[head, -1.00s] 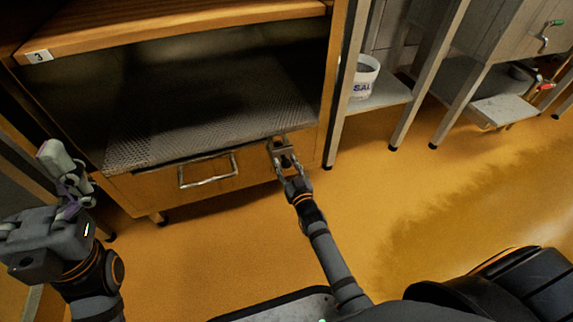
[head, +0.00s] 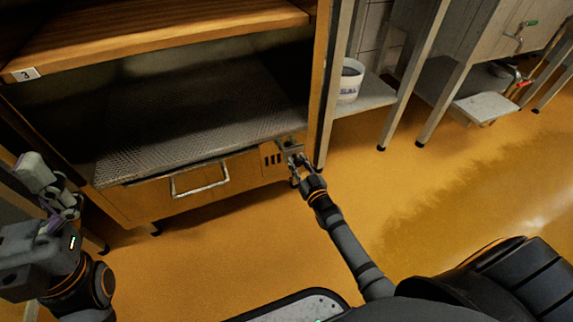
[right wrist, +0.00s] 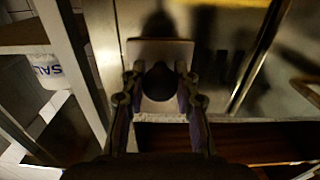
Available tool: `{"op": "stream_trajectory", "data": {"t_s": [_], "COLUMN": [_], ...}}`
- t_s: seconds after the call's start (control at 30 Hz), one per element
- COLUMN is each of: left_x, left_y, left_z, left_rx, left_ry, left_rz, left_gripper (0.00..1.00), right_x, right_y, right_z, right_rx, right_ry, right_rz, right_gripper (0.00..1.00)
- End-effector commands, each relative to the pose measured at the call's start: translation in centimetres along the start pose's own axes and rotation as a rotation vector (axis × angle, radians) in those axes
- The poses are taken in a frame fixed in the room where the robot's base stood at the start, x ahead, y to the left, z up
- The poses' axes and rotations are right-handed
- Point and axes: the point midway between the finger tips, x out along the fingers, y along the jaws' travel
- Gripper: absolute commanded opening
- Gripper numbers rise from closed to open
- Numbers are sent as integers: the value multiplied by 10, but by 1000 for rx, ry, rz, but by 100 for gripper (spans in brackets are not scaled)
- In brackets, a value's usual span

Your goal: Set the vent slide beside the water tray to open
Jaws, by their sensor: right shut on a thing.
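The vent slide (head: 291,146) is a small metal plate with a dark knob, low on the front of the wooden cabinet. Dark vent slots (head: 272,160) show uncovered just left of the plate. The water tray (head: 150,199) is beside it to the left, with a wooden front and a metal bar handle. My right gripper (head: 299,168) is shut on the knob. In the right wrist view, the plate (right wrist: 160,49) lies behind the knob (right wrist: 159,80), which is between both fingers. My left gripper (head: 58,195) is at the left edge, away from the cabinet; its opening is unclear.
A perforated metal shelf (head: 195,120) lies above the tray front. A cabinet post (head: 321,90) stands close right of the slide. A white bucket (head: 350,82) sits on a low shelf further right. The orange floor in front is clear.

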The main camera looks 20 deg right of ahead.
Motion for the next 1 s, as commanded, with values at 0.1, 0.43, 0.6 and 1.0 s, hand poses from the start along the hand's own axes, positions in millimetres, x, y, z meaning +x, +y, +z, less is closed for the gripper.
{"op": "stream_trajectory", "data": {"t_s": [0.1, 0.43, 0.6, 1.0], "left_x": [0, 0, 0, 0], "left_y": [0, 0, 0, 0], "left_z": [0, 0, 0, 0], "left_rx": [-1, -1, 0, -1], "left_ry": [1, 1, 2, 1], "left_rz": [-1, -1, -1, -2], "left_gripper": [100, 100, 100, 100], "right_x": [0, 0, 0, -37], "right_y": [4, 4, 3, 3], "right_z": [1, 0, 0, 2], "right_rx": [1, 0, 1, 1], "right_ry": [-2, -2, -1, -5], "right_rz": [1, 1, 1, 1], "right_gripper": [0, 47, 53, 53]}}
